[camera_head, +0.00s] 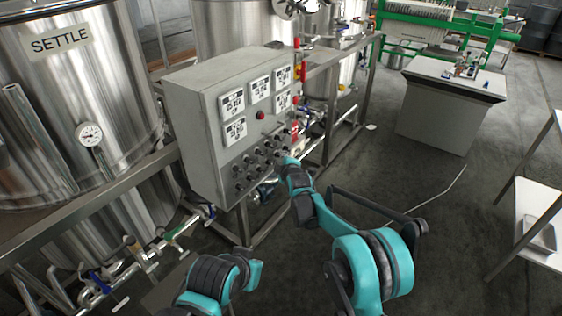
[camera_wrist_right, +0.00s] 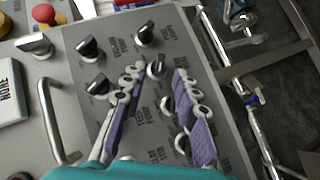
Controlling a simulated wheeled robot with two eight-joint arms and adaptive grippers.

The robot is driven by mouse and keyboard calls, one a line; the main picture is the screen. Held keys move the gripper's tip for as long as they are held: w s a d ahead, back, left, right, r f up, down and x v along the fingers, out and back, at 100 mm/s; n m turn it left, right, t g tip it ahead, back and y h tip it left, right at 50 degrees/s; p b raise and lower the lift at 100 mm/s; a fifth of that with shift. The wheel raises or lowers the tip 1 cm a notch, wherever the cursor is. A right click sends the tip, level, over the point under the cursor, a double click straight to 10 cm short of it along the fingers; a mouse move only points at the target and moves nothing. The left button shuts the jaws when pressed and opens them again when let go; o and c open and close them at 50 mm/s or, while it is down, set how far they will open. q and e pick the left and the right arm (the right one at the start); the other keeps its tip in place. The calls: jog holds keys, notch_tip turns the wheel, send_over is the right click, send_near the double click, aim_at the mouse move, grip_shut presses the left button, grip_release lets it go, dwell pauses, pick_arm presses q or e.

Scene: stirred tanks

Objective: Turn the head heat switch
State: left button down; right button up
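The grey control cabinet (camera_head: 195,150) carries rows of black rotary switches (camera_head: 250,165) low on its front panel. In the right wrist view my right gripper (camera_wrist_right: 160,75) is open, with its two purple-padded fingers apart. One switch (camera_wrist_right: 156,66) with a dark knob stands between and just past the fingertips; I cannot tell whether they touch it. The label lettering is too small to read surely, so I cannot tell which switch is head heat. In the head view my right gripper (camera_head: 284,160) is at the panel's right edge, small and partly hidden by my wrist. My left gripper is not visible.
More switches (camera_wrist_right: 147,34) surround the fingers. A red button (camera_wrist_right: 44,13) and a metal handle (camera_wrist_right: 57,120) lie to the left in the wrist view. The SETTLE tank (camera_head: 75,100) stands left of the cabinet. Pipes and frame rails run right of it. A grey bench (camera_head: 440,115) stands farther right.

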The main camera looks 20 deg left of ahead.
jog(key=shift+x, duration=1.05)
jog(key=shift+r, duration=0.1)
grip_shut()
jog(key=shift+s, duration=0.1)
jog(key=shift+r, duration=0.15)
